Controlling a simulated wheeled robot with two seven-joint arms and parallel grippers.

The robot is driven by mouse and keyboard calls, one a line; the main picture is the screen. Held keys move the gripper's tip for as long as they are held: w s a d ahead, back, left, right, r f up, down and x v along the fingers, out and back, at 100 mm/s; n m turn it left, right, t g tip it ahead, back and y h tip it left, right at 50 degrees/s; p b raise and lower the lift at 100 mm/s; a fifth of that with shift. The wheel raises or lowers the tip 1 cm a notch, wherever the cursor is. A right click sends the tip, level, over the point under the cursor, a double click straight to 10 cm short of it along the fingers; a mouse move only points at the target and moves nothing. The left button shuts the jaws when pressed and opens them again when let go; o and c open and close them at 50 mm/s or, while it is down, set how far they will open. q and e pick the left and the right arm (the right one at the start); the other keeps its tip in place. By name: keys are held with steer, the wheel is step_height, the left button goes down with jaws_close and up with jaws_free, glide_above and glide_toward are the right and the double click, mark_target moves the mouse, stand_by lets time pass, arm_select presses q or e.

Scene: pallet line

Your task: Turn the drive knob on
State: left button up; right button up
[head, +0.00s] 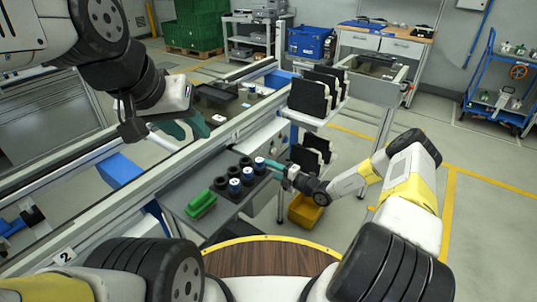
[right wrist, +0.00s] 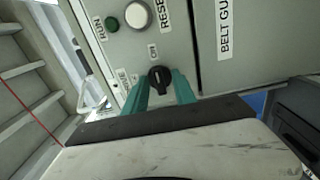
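The drive knob (right wrist: 160,78) is a black round knob on a grey panel in the right wrist view, with an "ON" mark just above it. I cannot tell which way its pointer faces. My right gripper (right wrist: 162,85) is open, its two teal fingers on either side of the knob. I cannot tell whether they touch it. In the head view my right gripper (head: 278,168) reaches in from the right to the line's front side; the knob cannot be made out there. My left gripper (head: 186,127) is open and empty above the line, teal fingers apart.
In the right wrist view, a green RUN button (right wrist: 112,24) and a white button (right wrist: 137,15) sit above the knob. In the head view, a grey shelf (head: 175,198) with cylinders and a green block (head: 201,203) is close by. Black panels stand in a rack (head: 314,122).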

stand_by(0.3)
steer(key=v, duration=0.7)
steer(key=shift+s+d, duration=0.25)
steer(key=s+a+r+n+g+h, duration=0.1)
steer(key=s+r+n+g+h, duration=0.2)
steer(key=r+n, duration=0.55)
steer(key=s+a+r+n+g, duration=0.1)
steer(key=s+r+n+g, duration=0.35)
steer(key=r+n, duration=0.4)
steer(key=s+r+n+g+h, duration=0.25)
steer(key=s+r+n, duration=0.25)
steer(key=r+n, duration=0.3)
steer(key=s+d+r+n+t+h, duration=0.2)
steer(key=s+d+r+n+h, duration=0.1)
steer(key=s+r+n, duration=0.5)
steer(key=s+d+r+n+t+h, duration=0.3)
steer(key=s+d+r+n+h, duration=0.1)
steer(key=s+r+n, duration=0.4)
steer(key=s+d+n, duration=0.1)
steer(key=s+n, duration=0.1)
steer(key=n, duration=0.1)
steer(key=shift+s+d+t, duration=0.25)
steer(key=shift+d+t, duration=0.05)
